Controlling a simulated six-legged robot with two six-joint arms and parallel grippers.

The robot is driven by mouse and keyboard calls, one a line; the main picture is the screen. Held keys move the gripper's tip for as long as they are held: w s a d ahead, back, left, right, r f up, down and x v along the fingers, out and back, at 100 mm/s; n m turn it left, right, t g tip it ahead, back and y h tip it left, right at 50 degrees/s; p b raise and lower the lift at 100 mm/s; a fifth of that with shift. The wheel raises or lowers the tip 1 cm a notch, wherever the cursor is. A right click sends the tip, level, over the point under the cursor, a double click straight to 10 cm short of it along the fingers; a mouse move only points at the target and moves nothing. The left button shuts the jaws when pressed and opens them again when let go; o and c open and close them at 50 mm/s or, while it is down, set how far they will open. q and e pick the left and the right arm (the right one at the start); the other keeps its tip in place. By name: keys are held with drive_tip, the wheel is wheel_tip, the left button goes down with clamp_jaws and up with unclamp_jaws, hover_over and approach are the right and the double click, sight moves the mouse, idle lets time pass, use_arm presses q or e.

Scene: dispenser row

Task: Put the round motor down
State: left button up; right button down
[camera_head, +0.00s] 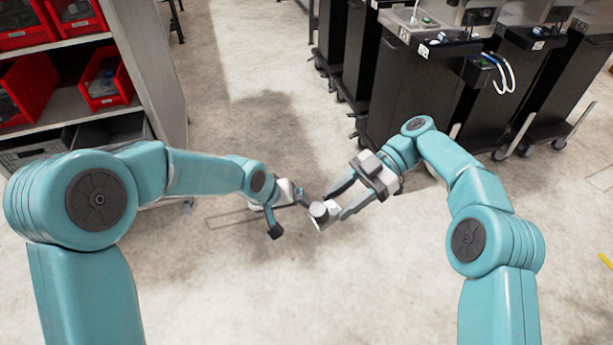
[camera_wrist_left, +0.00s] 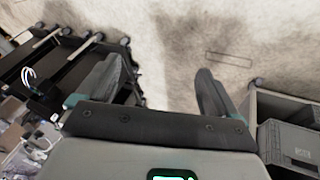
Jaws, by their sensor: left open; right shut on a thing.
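The round motor (camera_head: 322,213) is a small light-grey piece between the fingertips of my right gripper (camera_head: 333,204). My right gripper is shut on it and holds it above the bare floor, near the middle of the head view. My left gripper (camera_head: 290,212) is open and empty, just left of the motor. Its two fingers also show spread apart in the left wrist view (camera_wrist_left: 158,92), with only floor between them. I cannot tell from the head view whether the left gripper touches the motor.
A grey shelf (camera_head: 145,75) with red bins (camera_head: 105,80) stands at the left. A row of black dispenser carts (camera_head: 415,85) on wheels stands at the upper right. The concrete floor (camera_head: 260,290) between and below the arms is clear.

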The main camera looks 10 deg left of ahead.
sight(322, 207)
use_arm(q)
drive_tip(key=s+d+r+n+g, duration=0.1)
drive_tip(key=s+d+r+n, duration=0.15)
drive_tip(key=r, duration=0.45)
drive_tip(key=s+d+r+n, duration=0.1)
drive_tip(key=s+d+r, duration=0.1)
drive_tip(key=s+r, duration=0.35)
drive_tip(key=s+d+r+n+g, duration=0.1)
drive_tip(key=s+d+r+n, duration=0.1)
drive_tip(key=r, duration=0.7)
drive_tip(key=x, duration=1.1)
drive_tip(key=shift+f, duration=0.4)
drive_tip(key=c, duration=1.3)
drive_tip(key=shift+c, duration=0.5)
use_arm(e)
drive_tip(key=shift+c, duration=2.4)
unclamp_jaws()
